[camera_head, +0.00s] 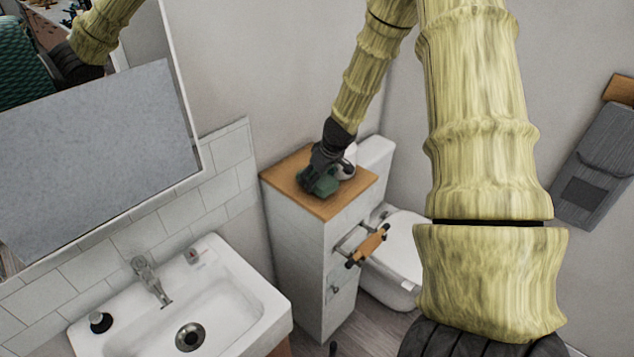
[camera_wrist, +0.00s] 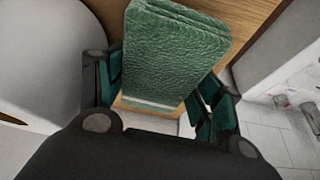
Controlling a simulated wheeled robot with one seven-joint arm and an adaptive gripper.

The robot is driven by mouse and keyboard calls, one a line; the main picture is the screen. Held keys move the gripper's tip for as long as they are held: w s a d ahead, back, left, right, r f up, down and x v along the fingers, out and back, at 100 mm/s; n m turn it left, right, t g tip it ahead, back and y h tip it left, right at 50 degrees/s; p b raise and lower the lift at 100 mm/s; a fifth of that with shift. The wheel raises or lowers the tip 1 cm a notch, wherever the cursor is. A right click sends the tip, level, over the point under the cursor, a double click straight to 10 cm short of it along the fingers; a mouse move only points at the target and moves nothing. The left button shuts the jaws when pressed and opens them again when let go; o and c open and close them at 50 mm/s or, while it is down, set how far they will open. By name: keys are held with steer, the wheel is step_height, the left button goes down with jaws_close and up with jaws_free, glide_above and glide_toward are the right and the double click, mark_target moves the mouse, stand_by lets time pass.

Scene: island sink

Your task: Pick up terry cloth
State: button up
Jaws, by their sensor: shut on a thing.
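The terry cloth (camera_head: 322,186) is a green, folded block of fabric at the wooden top of the narrow white cabinet (camera_head: 335,206). In the wrist view the cloth (camera_wrist: 180,45) has a textured face with a pale stripe near its lower end. My gripper (camera_head: 316,176) reaches down to it from above. In the wrist view my gripper (camera_wrist: 160,98) is shut on the cloth, with dark green finger pads on both sides of it. I cannot tell whether the cloth still touches the cabinet top.
A white rounded object (camera_head: 347,163) stands beside my gripper on the cabinet. A toilet (camera_head: 405,245) is to the cabinet's right. A white sink (camera_head: 225,290) with a faucet (camera_head: 150,280) is at the lower left, under a mirror (camera_head: 100,150). A roll holder (camera_head: 370,245) juts from the cabinet.

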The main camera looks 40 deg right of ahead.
steer(key=shift+r+b, duration=0.45)
steer(key=shift+r, duration=0.5)
steer(key=s+a+r+b, duration=0.1)
steer(key=s+a+b, duration=0.4)
steer(key=s+a, duration=0.6)
steer(key=shift+s+r+b, duration=0.35)
steer(key=shift+s+r, duration=0.05)
steer(key=shift+s, duration=0.05)
